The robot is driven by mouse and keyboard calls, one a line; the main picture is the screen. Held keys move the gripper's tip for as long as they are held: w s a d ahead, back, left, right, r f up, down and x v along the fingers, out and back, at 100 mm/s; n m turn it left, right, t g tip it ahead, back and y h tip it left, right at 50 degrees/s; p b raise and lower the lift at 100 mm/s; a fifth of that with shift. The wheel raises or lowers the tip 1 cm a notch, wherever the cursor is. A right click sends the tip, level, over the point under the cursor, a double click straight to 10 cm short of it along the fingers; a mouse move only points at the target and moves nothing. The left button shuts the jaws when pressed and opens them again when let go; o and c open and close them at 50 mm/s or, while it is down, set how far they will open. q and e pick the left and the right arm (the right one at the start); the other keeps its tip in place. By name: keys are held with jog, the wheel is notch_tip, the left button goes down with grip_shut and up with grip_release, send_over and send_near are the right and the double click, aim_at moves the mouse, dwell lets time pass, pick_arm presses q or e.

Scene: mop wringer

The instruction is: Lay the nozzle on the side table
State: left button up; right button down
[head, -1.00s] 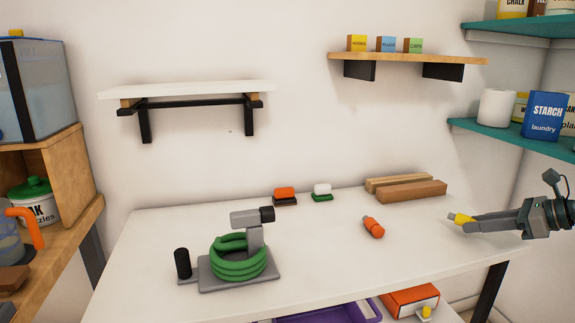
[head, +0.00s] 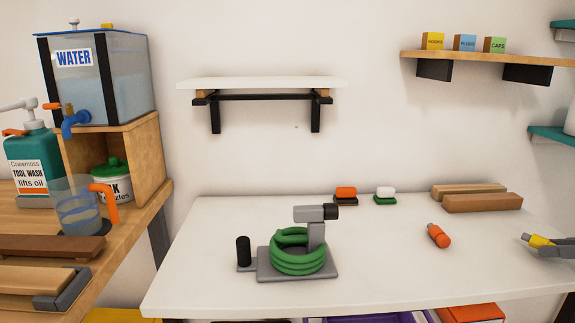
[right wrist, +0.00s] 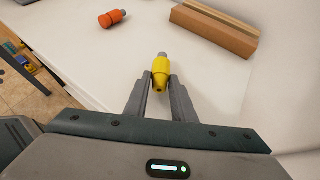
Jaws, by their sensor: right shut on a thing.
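A yellow nozzle with a grey tip (head: 540,240) is held in my right gripper (head: 556,244) at the right edge of the head view. In the right wrist view the gripper's two fingers (right wrist: 160,92) are closed on both sides of the yellow nozzle (right wrist: 161,72), its grey tip pointing away. An orange nozzle (head: 439,236) lies on the white table (head: 390,275), apart from the gripper; it also shows in the right wrist view (right wrist: 111,18). A wooden side table (head: 125,240) stands at the left. My left gripper is not in view.
The side table carries a water tank (head: 100,80), a tool wash bottle (head: 33,160), a jug with an orange handle (head: 80,208) and wooden boards (head: 45,246). A green hose reel (head: 298,252) stands mid-table. Wooden blocks (head: 483,203) lie at the back right.

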jog(key=shift+f+b, duration=0.5)
jog(key=shift+f, duration=0.15)
jog(key=c, duration=1.4)
grip_release()
jog(key=v, duration=1.7)
jog(key=shift+s, duration=0.2)
jog(key=shift+r, duration=0.1)
